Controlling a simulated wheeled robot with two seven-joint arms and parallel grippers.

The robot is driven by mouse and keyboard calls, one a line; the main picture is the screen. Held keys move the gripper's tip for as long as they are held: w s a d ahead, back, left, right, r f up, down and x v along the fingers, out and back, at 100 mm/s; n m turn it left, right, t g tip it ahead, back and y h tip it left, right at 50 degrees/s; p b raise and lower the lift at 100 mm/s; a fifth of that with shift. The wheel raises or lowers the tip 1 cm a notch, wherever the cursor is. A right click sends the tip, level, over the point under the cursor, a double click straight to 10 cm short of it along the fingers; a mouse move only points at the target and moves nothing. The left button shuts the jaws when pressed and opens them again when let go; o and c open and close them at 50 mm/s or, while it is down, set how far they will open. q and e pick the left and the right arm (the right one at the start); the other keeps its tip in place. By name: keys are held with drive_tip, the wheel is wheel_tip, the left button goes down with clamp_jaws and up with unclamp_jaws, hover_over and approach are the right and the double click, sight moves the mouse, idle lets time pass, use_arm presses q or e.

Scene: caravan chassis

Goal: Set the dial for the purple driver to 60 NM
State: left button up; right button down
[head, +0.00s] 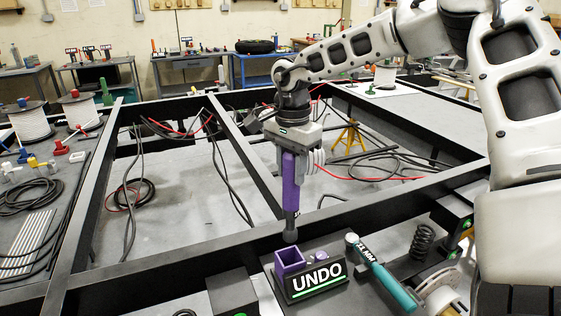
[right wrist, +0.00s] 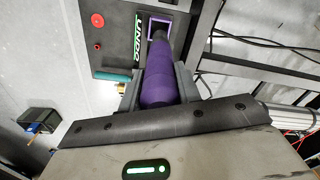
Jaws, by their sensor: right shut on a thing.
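My right gripper (head: 291,154) is shut on the purple driver (head: 290,185), which hangs upright with its dark tip down. In the right wrist view the purple driver (right wrist: 160,82) sits between the fingers. The tip appears just above or behind the open purple square holder (head: 290,262); I cannot tell the exact gap. The holder also shows in the right wrist view (right wrist: 152,30). A small purple dial (head: 320,257) is on the dark box beside the holder, behind the UNDO sign (head: 318,282). Its setting is too small to read. My left gripper is out of view.
A teal-handled tool (head: 385,278) lies right of the UNDO box. A black coil spring (head: 422,241) stands farther right. Black chassis beams (head: 245,165) cross the middle, with loose cables inside. Cable spools (head: 30,122) stand on the left bench.

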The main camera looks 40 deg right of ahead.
sight(290, 214)
drive_tip(key=shift+s+r, duration=0.1)
drive_tip(key=shift+s, duration=0.05)
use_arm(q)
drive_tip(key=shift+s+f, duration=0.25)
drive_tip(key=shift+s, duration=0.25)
use_arm(e)
drive_tip(key=shift+r, duration=0.1)
